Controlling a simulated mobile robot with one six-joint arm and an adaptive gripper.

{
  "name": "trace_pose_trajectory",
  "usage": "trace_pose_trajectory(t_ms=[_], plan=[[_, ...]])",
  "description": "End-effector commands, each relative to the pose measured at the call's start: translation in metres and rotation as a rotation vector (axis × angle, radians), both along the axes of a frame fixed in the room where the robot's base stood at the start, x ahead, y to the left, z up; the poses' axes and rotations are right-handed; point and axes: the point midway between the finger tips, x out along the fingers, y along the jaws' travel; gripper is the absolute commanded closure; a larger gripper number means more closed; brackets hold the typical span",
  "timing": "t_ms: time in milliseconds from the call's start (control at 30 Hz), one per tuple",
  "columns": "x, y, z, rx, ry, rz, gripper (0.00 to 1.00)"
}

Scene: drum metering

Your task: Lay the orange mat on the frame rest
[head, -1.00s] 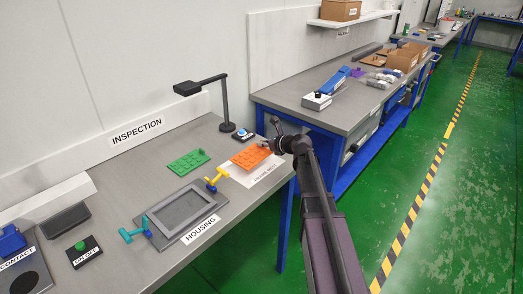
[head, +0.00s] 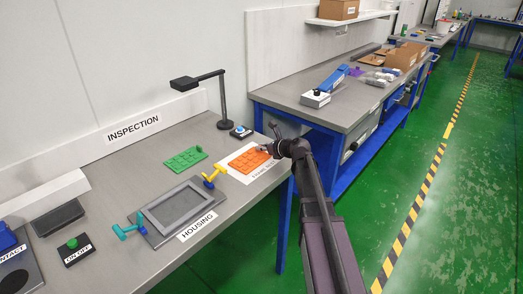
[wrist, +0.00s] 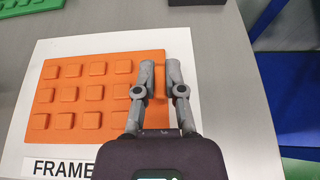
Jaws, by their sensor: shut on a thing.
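The orange mat (head: 250,161), a flat sheet with rows of raised square pads, is over the frame rest (head: 235,170), a white sheet lettered FRAME on the bench. In the wrist view the mat (wrist: 70,95) lies within the outline of the white frame rest (wrist: 25,105), its edges roughly parallel to the sheet. My gripper (wrist: 160,75) is shut on the mat near its right edge; it also shows in the head view (head: 270,150). I cannot tell whether the mat touches the sheet all over.
A green mat (head: 185,160) lies on the bench to the left. The grey housing (head: 180,207) with yellow and teal clamps is in front. A lamp (head: 223,100) and a blue button box (head: 240,132) stand behind. The bench's right edge is close to my gripper.

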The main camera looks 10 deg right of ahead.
Motion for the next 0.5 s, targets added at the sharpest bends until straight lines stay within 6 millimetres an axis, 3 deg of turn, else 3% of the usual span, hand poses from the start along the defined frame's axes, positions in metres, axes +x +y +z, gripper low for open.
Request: trace_pose_trajectory(t_ms=[333,400,467,500], plan=[[0.0000,0.0005,-0.0028,0.000,0.000,0.001,1.00],[0.0000,0.0006,-0.0020,0.000,0.000,0.001,0.72],[0.0000,0.0006,-0.0019,0.000,0.000,0.001,0.54],[0.0001,0.0007,-0.0018,0.000,0.000,0.001,0.52]])
